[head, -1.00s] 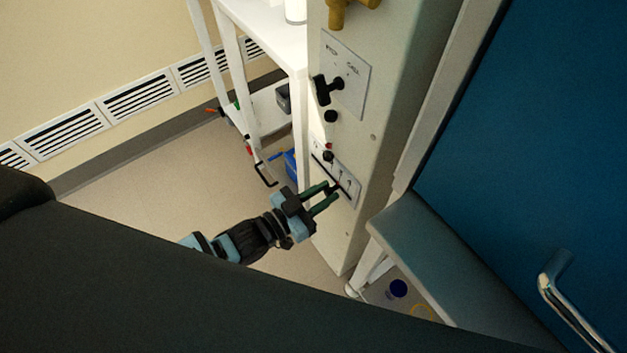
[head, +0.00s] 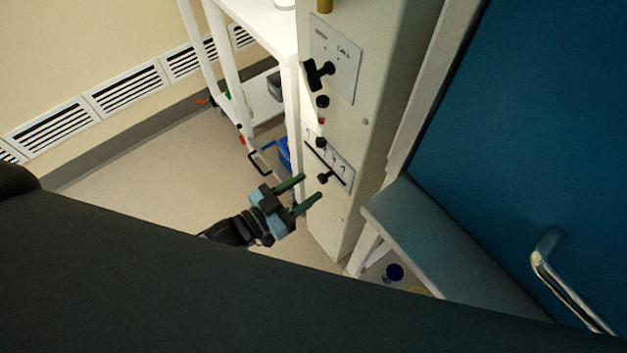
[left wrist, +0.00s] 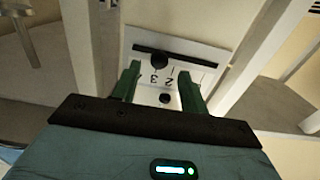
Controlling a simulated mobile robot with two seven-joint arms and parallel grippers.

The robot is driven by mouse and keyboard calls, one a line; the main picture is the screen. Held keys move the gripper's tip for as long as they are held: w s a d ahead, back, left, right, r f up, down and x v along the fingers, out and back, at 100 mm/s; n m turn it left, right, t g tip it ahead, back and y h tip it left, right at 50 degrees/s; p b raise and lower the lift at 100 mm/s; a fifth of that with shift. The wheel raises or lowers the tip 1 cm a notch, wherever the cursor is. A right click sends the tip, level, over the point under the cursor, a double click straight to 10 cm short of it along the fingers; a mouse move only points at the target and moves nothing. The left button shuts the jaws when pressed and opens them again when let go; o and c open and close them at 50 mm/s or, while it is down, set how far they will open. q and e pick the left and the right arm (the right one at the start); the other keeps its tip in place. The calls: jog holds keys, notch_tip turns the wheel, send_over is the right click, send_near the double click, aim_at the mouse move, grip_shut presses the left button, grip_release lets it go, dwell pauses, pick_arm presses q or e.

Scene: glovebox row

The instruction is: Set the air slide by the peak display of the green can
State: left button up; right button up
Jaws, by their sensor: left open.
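The air slide is a white plate (head: 342,167) low on the pale cabinet, with a dark slot, printed numbers and a black slide knob (head: 323,178). In the left wrist view the plate (left wrist: 205,54) appears upside down; the knob (left wrist: 158,62) sits on the slot, close to the figure 3, and I cannot tell its exact mark. My left gripper (head: 311,190) is open and empty, its green fingers just short of the plate and apart from the knob. A finger hides part of the scale. I cannot identify the green can or a peak display. My right gripper is not in view.
A second panel (head: 346,62) with a black handle is above. A black knob (head: 320,142) is by the slide plate's top. A white shelf unit (head: 262,30) stands left. A grey bench (head: 440,245) and blue door (head: 530,130) are right. Open floor lies left.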

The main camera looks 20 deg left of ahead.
pick_arm(q)
jog(key=v, duration=0.4)
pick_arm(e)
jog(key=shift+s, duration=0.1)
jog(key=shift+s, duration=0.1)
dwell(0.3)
pick_arm(q)
jog(key=s+a+n+g+y+p, duration=0.2)
jog(key=s+a+y+p, duration=0.1)
jog(key=s, duration=0.9)
jog(key=s+a+n+g+y+p, duration=0.3)
jog(key=s+y+p, duration=0.3)
jog(key=s, duration=0.5)
jog(key=shift+s+a+n+p, duration=0.3)
jog(key=shift+s+p, duration=0.1)
jog(key=shift+p, duration=0.3)
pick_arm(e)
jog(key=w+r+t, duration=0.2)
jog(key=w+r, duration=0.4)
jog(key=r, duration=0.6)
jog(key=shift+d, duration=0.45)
pick_arm(q)
jog(key=shift+r, duration=0.1)
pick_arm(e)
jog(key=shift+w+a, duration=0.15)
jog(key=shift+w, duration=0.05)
